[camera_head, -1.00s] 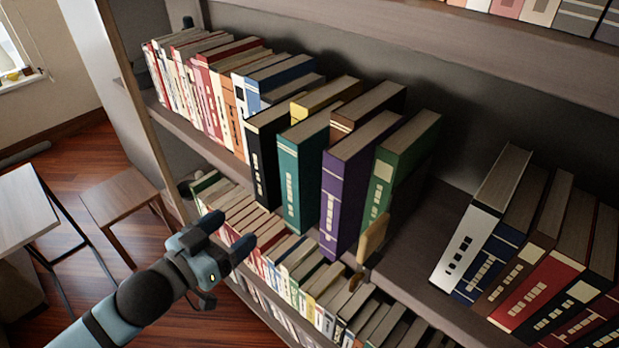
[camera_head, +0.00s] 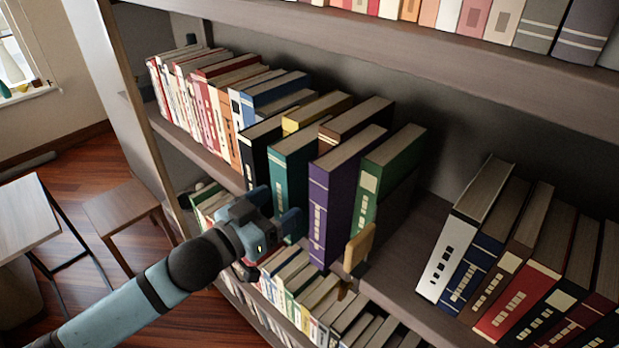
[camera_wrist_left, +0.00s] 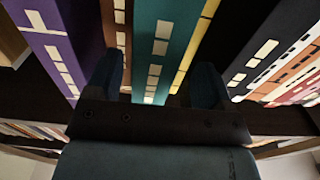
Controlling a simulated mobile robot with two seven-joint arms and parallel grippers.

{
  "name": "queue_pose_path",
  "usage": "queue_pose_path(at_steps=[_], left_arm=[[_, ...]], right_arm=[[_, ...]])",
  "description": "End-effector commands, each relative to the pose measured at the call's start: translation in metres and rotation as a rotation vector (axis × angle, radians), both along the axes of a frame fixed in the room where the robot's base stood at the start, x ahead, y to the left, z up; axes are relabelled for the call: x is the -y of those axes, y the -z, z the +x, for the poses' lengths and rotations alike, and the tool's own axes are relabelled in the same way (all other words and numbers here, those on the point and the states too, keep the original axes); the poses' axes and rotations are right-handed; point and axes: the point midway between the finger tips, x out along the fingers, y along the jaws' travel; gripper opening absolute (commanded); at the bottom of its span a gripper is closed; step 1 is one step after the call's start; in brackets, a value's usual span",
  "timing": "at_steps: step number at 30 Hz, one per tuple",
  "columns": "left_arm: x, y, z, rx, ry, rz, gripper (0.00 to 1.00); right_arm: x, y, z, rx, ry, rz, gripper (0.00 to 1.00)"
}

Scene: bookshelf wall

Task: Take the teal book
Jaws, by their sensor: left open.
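The teal book (camera_head: 293,165) stands upright on the shelf between a black book (camera_head: 258,153) and a purple book (camera_head: 335,195). Its lower spine is partly hidden by my left gripper (camera_head: 275,209) in the head view. My left gripper is open and empty in front of the spine. In the left wrist view, the teal spine (camera_wrist_left: 158,45) lies between my two fingers (camera_wrist_left: 158,82), with one finger toward the purple side and one toward the black side. I cannot tell whether they touch it. My right gripper is not in view.
A green book (camera_head: 388,175) stands beside the purple one, with a wooden bookend (camera_head: 358,248) in front. A yellow book (camera_head: 316,112) and a brown book (camera_head: 357,118) stand behind. Bare shelf separates these from a leaning white book (camera_head: 445,255). Books fill the shelf below.

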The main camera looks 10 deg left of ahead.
Motion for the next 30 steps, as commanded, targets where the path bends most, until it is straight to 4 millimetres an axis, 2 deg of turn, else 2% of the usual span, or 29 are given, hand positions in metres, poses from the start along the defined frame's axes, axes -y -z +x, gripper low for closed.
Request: queue_pose_path(at_steps=[4, 8, 17, 26, 27, 30], left_arm=[[0.018, -0.006, 0.017, 0.003, 0.001, -0.002, 0.74], [0.026, -0.003, 0.03, 0.001, 0.0, -0.001, 0.74], [0.028, -0.002, 0.033, 0.0, 0.0, 0.0, 0.74], [0.028, -0.002, 0.033, 0.0, 0.0, 0.0, 0.06], [0.028, -0.002, 0.033, 0.0, 0.0, 0.0, 0.0], [0.028, -0.005, 0.033, 0.006, 0.001, -0.002, 0.0]], right_arm=[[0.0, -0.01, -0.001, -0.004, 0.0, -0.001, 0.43], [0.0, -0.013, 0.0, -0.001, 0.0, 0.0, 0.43], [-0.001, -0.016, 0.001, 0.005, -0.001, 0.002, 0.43], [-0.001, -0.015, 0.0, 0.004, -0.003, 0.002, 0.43], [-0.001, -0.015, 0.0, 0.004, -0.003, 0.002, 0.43], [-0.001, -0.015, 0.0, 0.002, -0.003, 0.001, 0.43]])
